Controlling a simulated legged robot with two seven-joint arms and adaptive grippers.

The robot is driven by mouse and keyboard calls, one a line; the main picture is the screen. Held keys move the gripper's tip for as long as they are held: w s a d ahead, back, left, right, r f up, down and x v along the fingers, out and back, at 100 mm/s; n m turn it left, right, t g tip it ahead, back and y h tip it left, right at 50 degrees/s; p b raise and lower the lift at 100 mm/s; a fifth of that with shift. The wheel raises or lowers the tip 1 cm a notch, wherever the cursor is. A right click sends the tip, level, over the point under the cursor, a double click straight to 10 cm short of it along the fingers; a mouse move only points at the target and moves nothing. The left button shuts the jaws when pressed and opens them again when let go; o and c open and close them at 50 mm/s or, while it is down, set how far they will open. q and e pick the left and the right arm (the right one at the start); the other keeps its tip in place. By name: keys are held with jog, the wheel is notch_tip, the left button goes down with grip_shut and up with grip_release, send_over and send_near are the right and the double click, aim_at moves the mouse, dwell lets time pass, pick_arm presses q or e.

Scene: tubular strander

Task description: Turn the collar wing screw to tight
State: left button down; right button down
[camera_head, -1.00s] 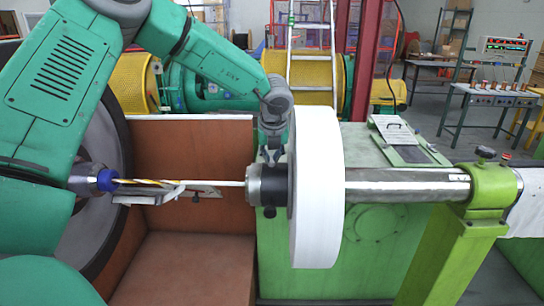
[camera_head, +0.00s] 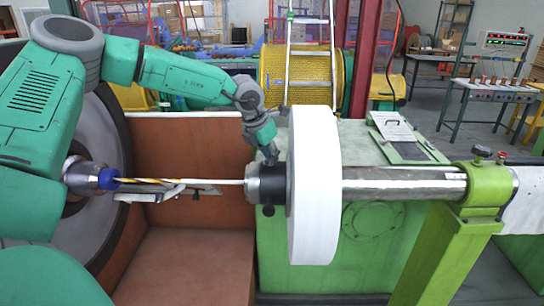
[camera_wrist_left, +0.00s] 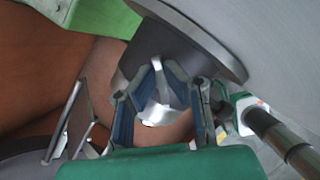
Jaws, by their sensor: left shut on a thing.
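The dark collar (camera_head: 272,184) sits on the shaft against the white reel (camera_head: 315,186). In the left wrist view the collar (camera_wrist_left: 165,48) fills the upper middle. A silver wing screw (camera_wrist_left: 157,108) shows there between the blue-padded fingers. My left gripper (camera_head: 270,152) comes down tilted on top of the collar. In the left wrist view its fingers (camera_wrist_left: 160,78) are closed in on the wing screw from both sides. The wing screw is hidden by the gripper in the head view. My right gripper is not in view.
A thin rod (camera_head: 220,182) runs left from the collar to a blue-ringed fitting (camera_head: 108,179). A steel shaft (camera_head: 405,181) runs right to a green stand (camera_head: 485,188). A brown panel (camera_head: 185,135) stands behind. A green cabinet (camera_head: 372,220) is behind the reel.

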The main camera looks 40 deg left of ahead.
pick_arm(q)
jog(key=m, duration=0.2)
jog(key=m+h, duration=0.1)
jog(key=m, duration=0.1)
jog(key=shift+a+m+h, duration=0.15)
jog(key=shift+m+h, duration=0.15)
jog(key=m+g+h, duration=0.1)
jog(key=m, duration=0.2)
jog(key=shift+r+m, duration=0.1)
jog(key=shift+m, duration=0.2)
jog(key=m, duration=0.2)
jog(key=m+g+h+b, duration=0.1)
jog(key=m, duration=0.1)
jog(key=shift+m+g, duration=0.3)
jog(key=m+g+b, duration=0.1)
jog(key=m, duration=0.2)
jog(key=shift+m, duration=0.3)
jog(key=m+g, duration=0.1)
jog(key=m, duration=0.1)
jog(key=shift+r+m, duration=0.1)
jog(key=shift+m, duration=0.3)
jog(key=m+g, duration=0.1)
jog(key=m, duration=0.1)
jog(key=shift+w+m+g, duration=0.1)
jog(key=shift+m+g, duration=0.2)
jog(key=m+g+y, duration=0.1)
jog(key=m, duration=0.4)
jog(key=shift+p, duration=0.3)
jog(key=shift+m+g, duration=0.3)
